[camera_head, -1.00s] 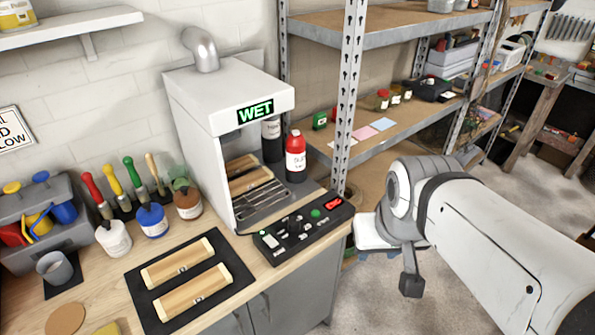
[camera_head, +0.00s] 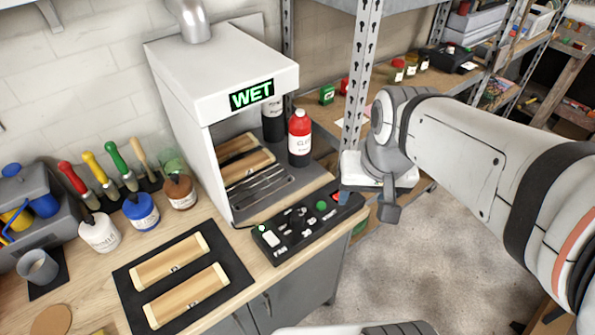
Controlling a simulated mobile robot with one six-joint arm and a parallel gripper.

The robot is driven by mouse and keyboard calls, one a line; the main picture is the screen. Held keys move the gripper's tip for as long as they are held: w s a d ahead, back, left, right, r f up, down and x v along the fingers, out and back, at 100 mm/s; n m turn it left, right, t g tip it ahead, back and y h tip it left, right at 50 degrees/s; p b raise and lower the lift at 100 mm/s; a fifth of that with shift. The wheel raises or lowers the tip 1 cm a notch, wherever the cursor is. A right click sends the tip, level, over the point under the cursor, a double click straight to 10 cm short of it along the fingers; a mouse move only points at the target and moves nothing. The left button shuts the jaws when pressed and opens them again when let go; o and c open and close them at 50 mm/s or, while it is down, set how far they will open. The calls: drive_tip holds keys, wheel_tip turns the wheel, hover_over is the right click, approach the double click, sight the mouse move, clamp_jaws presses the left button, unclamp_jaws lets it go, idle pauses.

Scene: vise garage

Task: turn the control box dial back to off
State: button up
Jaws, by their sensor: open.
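The black control box (camera_head: 307,228) lies at the front right edge of the bench, below the white spray cabinet. It carries a green button (camera_head: 321,205), a pale square control near its left end and several small grey controls. Which one is the dial, and where it points, I cannot make out. My gripper end (camera_head: 386,198) is just right of the box, past the bench edge, and looks apart from it. Nothing shows held in the jaws.
The white cabinet (camera_head: 220,85) with a lit green WET sign stands behind the box. A red-capped bottle (camera_head: 300,140) stands at its opening. A black mat (camera_head: 182,308) with two wooden pieces lies left of the box. A shelf post rises behind my wrist.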

drive_tip(key=w+a+f+m+g+y+b, duration=0.1)
drive_tip(key=w+a+f+m+g+b, duration=0.15)
drive_tip(key=w+a+f, duration=0.35)
drive_tip(key=m+g+y+b, duration=0.1)
drive_tip(key=m+g, duration=0.3)
drive_tip(key=m, duration=0.1)
approach(298, 215)
drive_tip(key=f, duration=0.1)
drive_tip(key=shift+t+y, duration=0.25)
drive_tip(key=shift+y, duration=0.05)
drive_tip(key=shift+s+p+x, duration=0.15)
drive_tip(key=shift+x, duration=1.9)
drive_tip(key=shift+s+p+x, duration=0.1)
drive_tip(key=shift+p+x, duration=0.05)
drive_tip(key=shift+x, duration=1.9)
drive_tip(key=shift+d, duration=0.15)
drive_tip(key=shift+c, duration=0.5)
drive_tip(key=shift+r, duration=0.1)
drive_tip(key=c, duration=0.9)
drive_tip(key=shift+o, duration=0.2)
